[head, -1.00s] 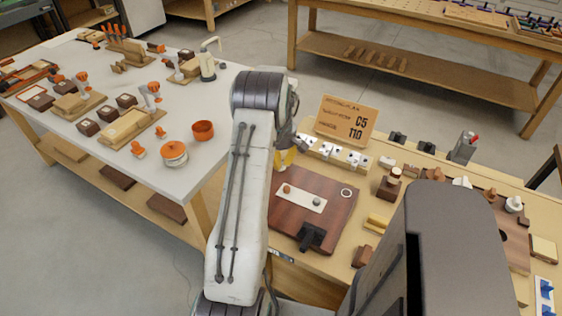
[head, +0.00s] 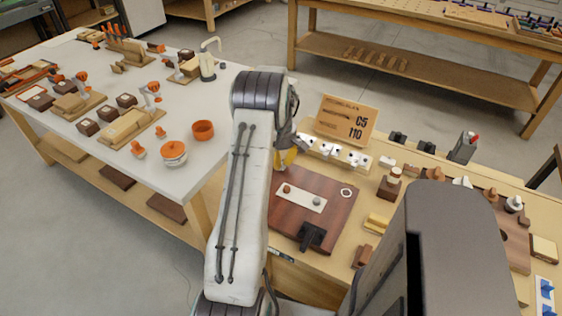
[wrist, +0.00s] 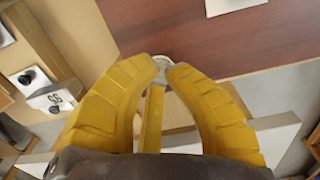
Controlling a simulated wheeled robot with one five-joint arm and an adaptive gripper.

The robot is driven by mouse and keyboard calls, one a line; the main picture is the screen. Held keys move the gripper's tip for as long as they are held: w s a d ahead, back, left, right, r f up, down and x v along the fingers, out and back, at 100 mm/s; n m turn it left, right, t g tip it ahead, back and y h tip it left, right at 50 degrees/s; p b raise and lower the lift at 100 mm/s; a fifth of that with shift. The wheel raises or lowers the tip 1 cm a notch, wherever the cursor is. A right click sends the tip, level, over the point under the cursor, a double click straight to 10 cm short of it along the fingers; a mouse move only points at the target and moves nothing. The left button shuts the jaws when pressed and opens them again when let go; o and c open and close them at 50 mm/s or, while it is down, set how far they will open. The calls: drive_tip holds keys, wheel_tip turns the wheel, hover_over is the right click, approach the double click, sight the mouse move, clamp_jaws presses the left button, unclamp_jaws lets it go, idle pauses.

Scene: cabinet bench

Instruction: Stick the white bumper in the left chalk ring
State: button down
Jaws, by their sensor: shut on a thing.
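My gripper (head: 285,161) is over the far left corner of the dark red-brown board (head: 326,236), partly behind my arm in the head view. In the wrist view its yellow fingers (wrist: 163,64) are shut on a small pale thing, the white bumper (wrist: 162,59), mostly hidden by the tips. It is at the board's edge; I cannot tell whether it touches the board. A white chalk ring (head: 346,193) shows at the board's right. The left ring is not clearly seen, as the gripper covers that area.
A white strip (head: 302,198) with a brown and a grey bumper lies on the board. A black block (head: 311,236) stands at its near edge. White switch-like pieces (head: 334,150) and a wooden sign (head: 345,120) stand behind.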

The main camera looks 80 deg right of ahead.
drive_tip(key=shift+a+f, duration=0.15)
drive_tip(key=shift+f, duration=0.05)
idle(0.6)
drive_tip(key=c, duration=0.7)
unclamp_jaws()
drive_tip(key=shift+r, duration=0.15)
drive_tip(key=shift+c, duration=0.2)
drive_tip(key=shift+d+r, duration=0.2)
drive_tip(key=shift+r+p, duration=2.6)
drive_tip(key=shift+r, duration=1)
